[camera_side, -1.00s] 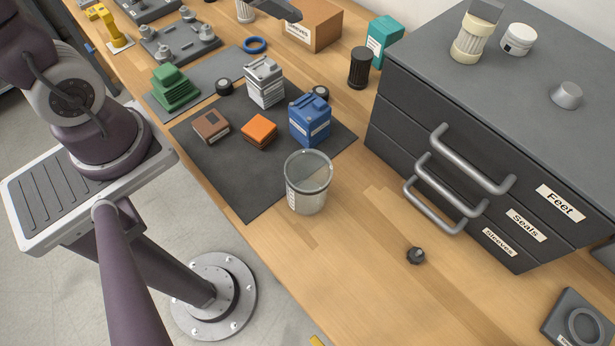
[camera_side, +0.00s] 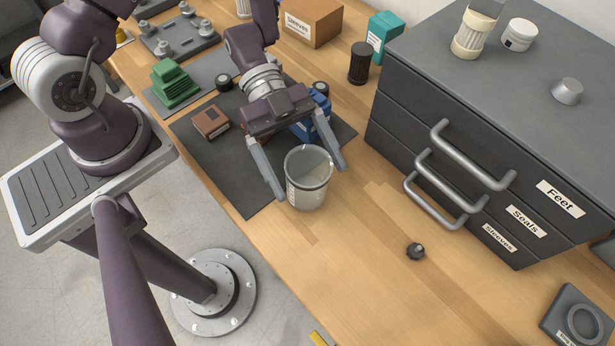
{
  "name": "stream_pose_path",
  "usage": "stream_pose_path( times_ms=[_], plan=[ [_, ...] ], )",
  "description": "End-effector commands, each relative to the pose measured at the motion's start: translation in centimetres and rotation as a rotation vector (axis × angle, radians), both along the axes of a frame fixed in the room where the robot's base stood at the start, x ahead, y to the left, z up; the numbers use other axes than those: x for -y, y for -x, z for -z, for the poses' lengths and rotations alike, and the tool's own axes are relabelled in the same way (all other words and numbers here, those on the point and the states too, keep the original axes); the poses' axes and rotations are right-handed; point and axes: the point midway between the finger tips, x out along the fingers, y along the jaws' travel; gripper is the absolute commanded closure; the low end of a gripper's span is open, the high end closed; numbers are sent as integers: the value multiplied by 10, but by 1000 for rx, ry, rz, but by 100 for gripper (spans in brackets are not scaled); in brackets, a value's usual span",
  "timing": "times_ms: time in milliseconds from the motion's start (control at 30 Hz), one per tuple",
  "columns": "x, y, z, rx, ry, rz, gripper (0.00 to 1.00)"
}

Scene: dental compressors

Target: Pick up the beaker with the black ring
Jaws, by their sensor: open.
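The beaker (camera_side: 307,188) is a clear, greyish cup with a grey rim and a white label on its left side. It stands upright on the wood at the edge of the dark mat. I cannot make out a black ring on it or in it. My gripper (camera_side: 311,183) is open, with one long grey finger to the left of the beaker and the other to its right. The beaker shows between the fingertips; whether either finger touches it I cannot tell.
Behind my gripper, a blue unit (camera_side: 313,124) is partly hidden on the mat (camera_side: 222,172); a brown block (camera_side: 211,122) sits left. The drawer cabinet (camera_side: 400,118) with protruding handles stands right. A small black knob (camera_side: 415,251) lies in front. The wood between is clear.

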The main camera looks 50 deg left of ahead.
Motion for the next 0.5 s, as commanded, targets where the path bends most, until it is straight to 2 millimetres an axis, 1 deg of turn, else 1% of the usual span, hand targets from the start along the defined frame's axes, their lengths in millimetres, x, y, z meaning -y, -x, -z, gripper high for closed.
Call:
stream_pose_path(
  times_ms=[100, 267, 300, 367, 500],
  plan=[
    [6, 1, 2, 1, -1, -1, 12],
    [6, 1, 2, 2, -1, -1, 12],
    [6, 1, 2, 2, -1, -1, 20],
    [6, 1, 2, 2, -1, -1, 31],
    [6, 1, 2, 1, -1, -2, 59]
  ],
)
